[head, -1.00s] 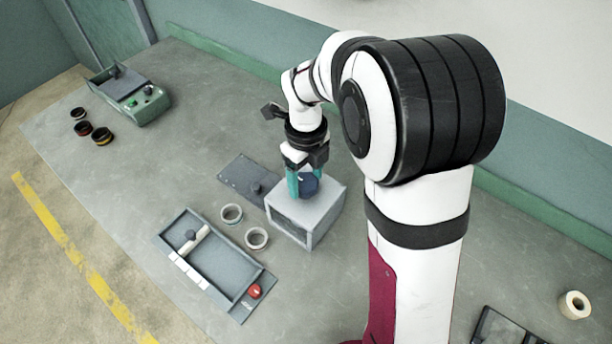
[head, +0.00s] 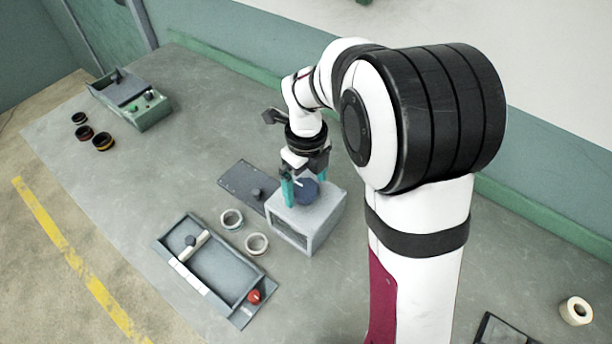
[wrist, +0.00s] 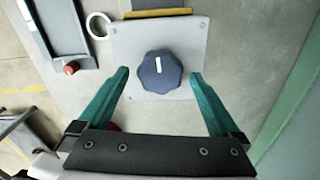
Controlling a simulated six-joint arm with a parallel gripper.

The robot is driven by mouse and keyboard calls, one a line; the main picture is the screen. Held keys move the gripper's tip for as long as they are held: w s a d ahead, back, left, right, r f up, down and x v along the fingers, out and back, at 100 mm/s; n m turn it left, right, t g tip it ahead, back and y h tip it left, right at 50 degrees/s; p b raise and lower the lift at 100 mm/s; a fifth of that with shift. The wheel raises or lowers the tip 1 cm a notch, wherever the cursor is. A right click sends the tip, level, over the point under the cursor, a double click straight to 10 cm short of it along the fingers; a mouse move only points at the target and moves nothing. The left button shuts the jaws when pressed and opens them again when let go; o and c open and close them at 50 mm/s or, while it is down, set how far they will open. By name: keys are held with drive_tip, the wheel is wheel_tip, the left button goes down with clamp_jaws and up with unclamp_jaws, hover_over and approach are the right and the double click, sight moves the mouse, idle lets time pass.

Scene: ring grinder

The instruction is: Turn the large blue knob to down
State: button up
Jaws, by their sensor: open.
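The large blue knob (head: 306,190) sits on top of a grey box (head: 318,216). In the wrist view the knob (wrist: 160,72) is a faceted dial with a white mark that points roughly straight up in the picture. My gripper (head: 303,198) is over the box with its teal fingers apart. In the wrist view my gripper (wrist: 158,76) has one fingertip on each side of the knob, with a gap on both sides and nothing held. In the head view a finger hides part of the knob.
A grey tray (head: 244,301) with a red button (head: 254,296) lies in front. Two pale rings (head: 256,244) stand between tray and box. A dark plate (head: 229,181) lies left of the box. A green machine (head: 150,116) and several dark rings are far left.

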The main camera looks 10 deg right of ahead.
sight(305, 187)
wheel_tip(305, 187, up, 16)
drive_tip(key=shift+f, duration=0.15)
wheel_tip(305, 187, down, 16)
drive_tip(key=n, duration=2.9)
drive_tip(key=shift+w, duration=0.15)
